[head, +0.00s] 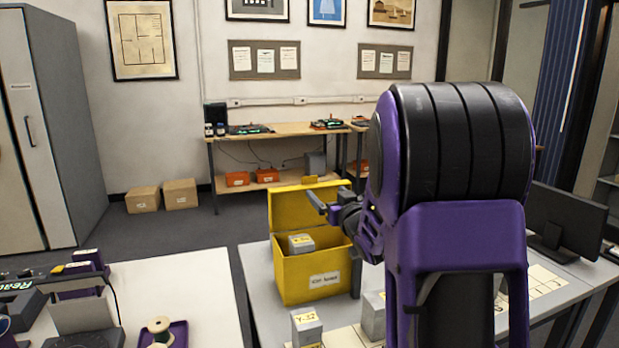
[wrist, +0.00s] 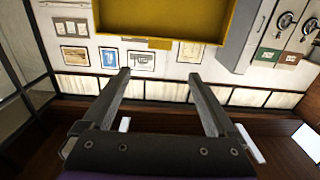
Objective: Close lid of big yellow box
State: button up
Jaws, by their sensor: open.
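The big yellow box (head: 296,281) stands on the grey table in the head view, with a white label on its front. Its lid (head: 290,208) is open and stands up at the back, with a small tab on its top edge. A grey box with a yellow label (head: 301,243) is inside. My gripper (head: 323,204) is open and empty, in front of the lid's right part in the picture. In the wrist view my open fingers (wrist: 159,75) show, with a yellow panel (wrist: 165,18), apparently the lid, beyond them. I cannot tell whether they touch.
Small grey boxes (head: 306,328) stand on the table in front of the yellow box. A monitor (head: 568,220) is at the right. A white table (head: 180,275) with purple items is at the left. My arm hides much of the right side.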

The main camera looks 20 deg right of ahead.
jog(key=w, duration=1.4)
jog(key=shift+w, duration=0.3)
grip_shut()
